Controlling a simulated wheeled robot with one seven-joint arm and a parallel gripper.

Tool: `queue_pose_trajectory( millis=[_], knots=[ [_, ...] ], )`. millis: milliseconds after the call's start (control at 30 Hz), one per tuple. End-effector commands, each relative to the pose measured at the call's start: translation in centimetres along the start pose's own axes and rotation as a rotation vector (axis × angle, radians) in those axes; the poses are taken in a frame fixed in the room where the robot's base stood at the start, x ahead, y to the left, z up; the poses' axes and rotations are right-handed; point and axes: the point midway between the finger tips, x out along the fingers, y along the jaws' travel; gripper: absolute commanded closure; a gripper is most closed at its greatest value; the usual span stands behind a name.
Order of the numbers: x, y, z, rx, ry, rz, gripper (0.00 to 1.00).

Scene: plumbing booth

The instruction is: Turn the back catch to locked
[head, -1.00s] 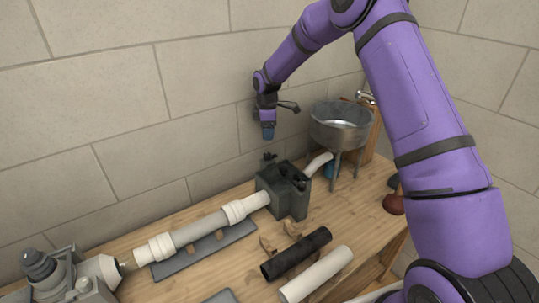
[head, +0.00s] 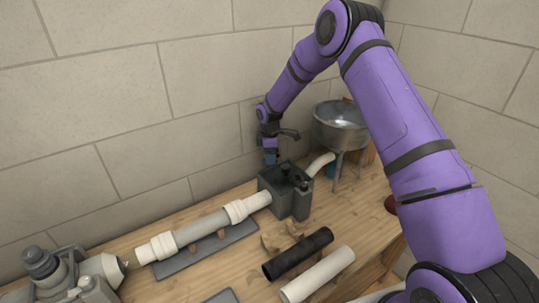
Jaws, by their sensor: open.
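A dark grey box fitting (head: 287,190) stands on the wooden bench, with white pipes entering its left and right sides. Small dark parts show on its top. The back catch stood at its rear edge a moment ago; now my gripper (head: 270,158) is at that spot and hides it. My gripper points down, its fingertips at or just above the box's back rim. It is open. Whether the fingers stand around the catch, and how the catch is turned, I cannot tell from this view.
A metal basin (head: 340,125) on legs stands right of the box. A white pipe assembly (head: 204,228) runs left over a grey tray. A black tube (head: 297,254) and a white tube (head: 318,274) lie in front. The block wall (head: 120,110) is close behind.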

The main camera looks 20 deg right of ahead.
Motion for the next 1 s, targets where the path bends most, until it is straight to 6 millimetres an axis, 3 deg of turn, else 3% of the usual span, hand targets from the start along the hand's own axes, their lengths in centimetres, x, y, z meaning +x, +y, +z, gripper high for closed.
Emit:
queue_pose_trajectory(
  millis=[133,300,367,733,1000],
  knots=[
    [-0.02,0.00,-0.01,0.000,0.000,0.000,0.43],
    [-0.03,0.00,-0.01,0.000,0.000,0.000,0.82],
    [-0.03,-0.01,-0.02,0.000,0.000,0.000,0.92],
    [-0.05,0.00,-0.06,0.041,-0.001,0.001,0.92],
    [-0.07,0.01,-0.09,0.207,-0.003,0.001,0.92]
  ],
)
